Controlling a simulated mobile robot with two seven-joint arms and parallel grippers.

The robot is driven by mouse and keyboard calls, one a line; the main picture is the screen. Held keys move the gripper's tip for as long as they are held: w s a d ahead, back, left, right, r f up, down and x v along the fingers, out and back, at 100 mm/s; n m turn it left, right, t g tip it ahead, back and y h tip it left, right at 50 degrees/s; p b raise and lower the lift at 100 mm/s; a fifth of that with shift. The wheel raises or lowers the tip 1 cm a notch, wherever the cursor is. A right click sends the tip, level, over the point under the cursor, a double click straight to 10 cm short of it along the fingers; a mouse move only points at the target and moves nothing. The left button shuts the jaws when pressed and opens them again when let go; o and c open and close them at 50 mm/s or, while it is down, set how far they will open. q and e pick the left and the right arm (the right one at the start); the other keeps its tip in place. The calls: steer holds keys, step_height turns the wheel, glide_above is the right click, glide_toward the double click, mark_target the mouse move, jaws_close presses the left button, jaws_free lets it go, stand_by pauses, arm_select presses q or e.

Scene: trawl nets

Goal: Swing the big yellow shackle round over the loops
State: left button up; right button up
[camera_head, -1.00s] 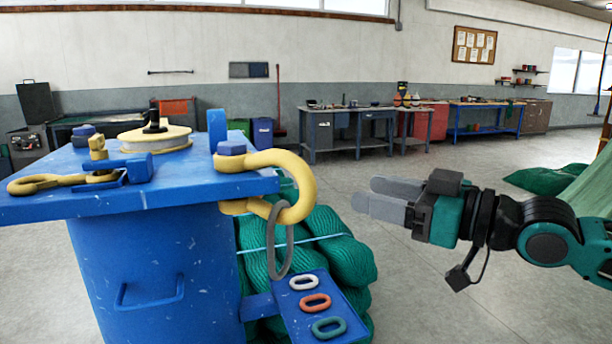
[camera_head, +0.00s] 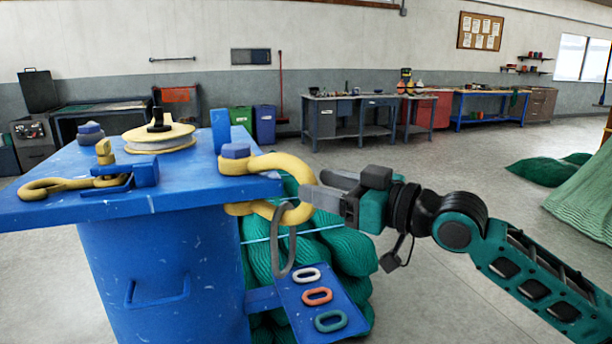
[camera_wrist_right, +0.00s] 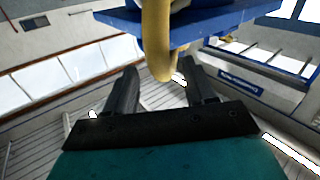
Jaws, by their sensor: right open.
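The big yellow shackle (camera_head: 290,164) is pinned at the right edge of the blue bench top (camera_head: 190,189), its bow sticking out to the right. A grey ring (camera_head: 283,246) hangs from it. Below, a blue plate (camera_head: 345,304) carries a white loop (camera_head: 307,275), a red loop (camera_head: 317,296) and a green loop (camera_head: 330,321). My right gripper (camera_head: 312,187) is open at the outer end of the shackle's bow. In the right wrist view, the shackle (camera_wrist_right: 155,42) comes down between my open fingers (camera_wrist_right: 157,82). Whether they touch is unclear. My left gripper is out of view.
A smaller yellow shackle (camera_head: 62,186) and a pale reel (camera_head: 160,140) lie on the bench top. Green net bundles (camera_head: 340,252) are heaped behind the plate. Worktables (camera_head: 350,104) stand far back. The floor to the right is mostly clear.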

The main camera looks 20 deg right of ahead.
mark_target(306, 179)
steer(key=shift+x, duration=1.95)
jaws_close()
